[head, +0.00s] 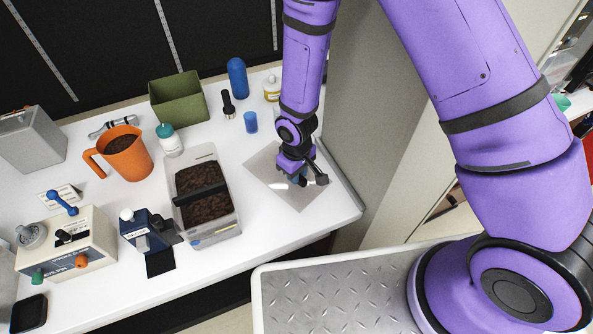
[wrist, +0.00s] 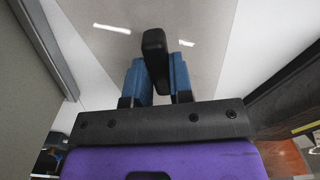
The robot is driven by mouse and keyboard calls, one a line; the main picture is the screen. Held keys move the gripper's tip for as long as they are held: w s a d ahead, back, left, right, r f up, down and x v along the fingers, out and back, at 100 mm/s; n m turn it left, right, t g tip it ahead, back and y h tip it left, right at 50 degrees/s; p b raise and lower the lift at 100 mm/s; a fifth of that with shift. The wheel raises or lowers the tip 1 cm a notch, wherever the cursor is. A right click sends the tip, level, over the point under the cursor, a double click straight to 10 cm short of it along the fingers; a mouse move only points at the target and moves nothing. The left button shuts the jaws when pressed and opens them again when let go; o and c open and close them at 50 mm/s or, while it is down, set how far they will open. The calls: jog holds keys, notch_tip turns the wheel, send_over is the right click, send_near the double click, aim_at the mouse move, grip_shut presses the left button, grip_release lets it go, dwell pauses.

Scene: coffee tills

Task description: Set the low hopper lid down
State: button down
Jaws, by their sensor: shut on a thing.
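My gripper (wrist: 155,80) is shut on the black handle (wrist: 154,52) of the hopper lid, with a blue finger on each side. The lid seems to be a clear panel, marked mainly by white glints (head: 280,186); its edges are hard to make out. It is over a grey square mat (head: 266,168) at the right end of the white counter. I cannot tell whether the lid touches the mat or hangs just above it. A clear bin of dark beans (head: 215,234), with a black bar across it, stands left of my gripper.
A blue cup (head: 251,122), black tamper (head: 228,104), blue bottle (head: 237,78) and yellowish bottle (head: 271,88) stand behind. A green box (head: 178,98), orange jug (head: 125,152) and cream machine (head: 66,246) are further left. A grey-green wall (head: 362,110) rises close on the right.

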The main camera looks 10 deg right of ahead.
jog(key=shift+f, duration=0.55)
jog(key=shift+r, duration=0.2)
jog(key=shift+r, duration=0.8)
jog(key=c, duration=0.6)
grip_release()
jog(key=shift+r, duration=4)
